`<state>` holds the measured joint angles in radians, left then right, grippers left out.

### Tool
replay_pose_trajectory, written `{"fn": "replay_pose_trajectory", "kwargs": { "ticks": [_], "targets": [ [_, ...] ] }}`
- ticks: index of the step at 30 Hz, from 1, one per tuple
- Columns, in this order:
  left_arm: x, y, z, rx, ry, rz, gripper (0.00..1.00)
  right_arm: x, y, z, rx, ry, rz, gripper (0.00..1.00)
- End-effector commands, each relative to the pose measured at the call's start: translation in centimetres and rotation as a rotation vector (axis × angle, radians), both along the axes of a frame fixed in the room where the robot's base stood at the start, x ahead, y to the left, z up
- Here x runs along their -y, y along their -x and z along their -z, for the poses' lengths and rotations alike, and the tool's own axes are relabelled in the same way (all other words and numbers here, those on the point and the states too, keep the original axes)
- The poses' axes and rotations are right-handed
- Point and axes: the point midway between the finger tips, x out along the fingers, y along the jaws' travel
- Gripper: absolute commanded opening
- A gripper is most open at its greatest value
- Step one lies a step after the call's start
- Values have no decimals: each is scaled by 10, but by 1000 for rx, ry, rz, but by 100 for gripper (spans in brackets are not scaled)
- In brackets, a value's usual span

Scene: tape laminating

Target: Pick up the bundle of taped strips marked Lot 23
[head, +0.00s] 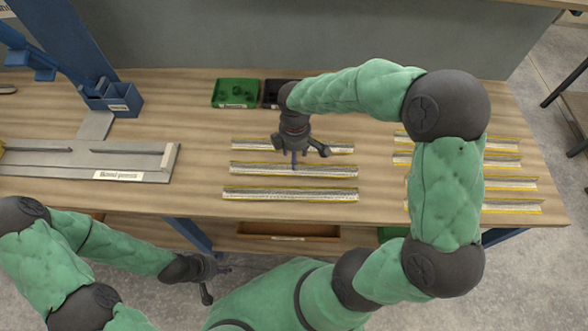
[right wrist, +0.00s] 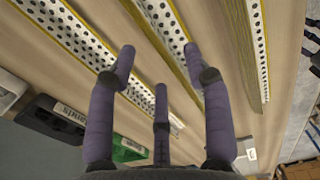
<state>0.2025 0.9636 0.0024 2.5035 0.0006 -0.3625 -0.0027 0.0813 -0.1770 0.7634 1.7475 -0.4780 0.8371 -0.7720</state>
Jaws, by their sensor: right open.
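Three perforated, yellow-edged strip bundles lie in parallel mid-table: a back one (head: 335,148), a middle one (head: 255,169) and a front one (head: 290,194). Several similar bundles (head: 512,206) lie to the right, partly behind my right arm. I cannot read a Lot 23 mark on any. My right gripper (head: 299,163) is open above the back and middle bundles, its fingers pointing down. In the right wrist view, its spread fingers (right wrist: 160,62) straddle the line of one bundle (right wrist: 162,28), with nothing held. My left gripper (head: 218,284) is open and empty in front of the table edge.
A green bin (head: 235,93) and a dark bin (head: 270,101) stand at the back. A flat metal device (head: 70,160) labelled like "Band punch" and a blue holder (head: 115,99) occupy the left. A brown tray (head: 288,231) sits below the front edge. Bare wood separates the bundle groups.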

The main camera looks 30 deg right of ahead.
Motion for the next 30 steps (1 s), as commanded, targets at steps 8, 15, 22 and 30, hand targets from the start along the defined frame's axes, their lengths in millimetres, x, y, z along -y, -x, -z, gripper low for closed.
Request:
{"fn": "replay_pose_trajectory", "kwargs": {
  "ticks": [8,15,22,30],
  "targets": [
    [0,0,12,0,0,0,40,-1,-1,31,-1,0,1,50],
    [0,0,11,0,0,0,40,-1,-1,30,0,0,0,31],
    [0,0,11,0,0,0,40,-1,-1,30,0,0,0,0],
    [0,0,11,0,0,0,40,-1,-2,28,1,0,1,0]
  ]
}}
